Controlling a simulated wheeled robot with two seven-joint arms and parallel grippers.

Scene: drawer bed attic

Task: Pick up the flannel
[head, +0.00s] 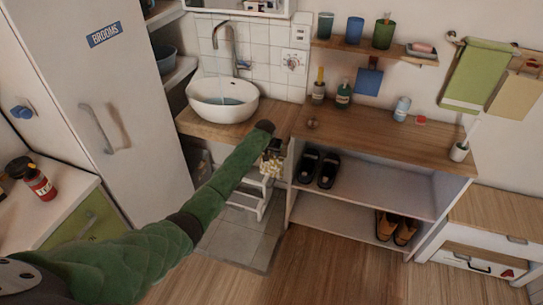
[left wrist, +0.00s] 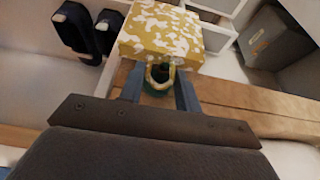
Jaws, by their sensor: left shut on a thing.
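The flannel looks to be the yellow and white patterned square cloth (left wrist: 162,36), with a pale loop at its near edge. My left gripper (left wrist: 160,82) is shut on that loop, and the cloth extends beyond the fingertips. In the head view the cloth (head: 271,168) shows small below my left gripper (head: 272,151), in front of the left end of the wooden-topped shelf unit. The cloth hides part of what lies behind it. My right gripper is in neither view.
The shelf unit (head: 380,140) holds dark slippers (head: 318,168) and brown shoes (head: 396,227). A white basin (head: 222,99) stands left of it, above a white step stool (head: 247,200). A blue cloth (head: 369,81) and green towel (head: 478,75) hang on the wall. Wooden floor in front is clear.

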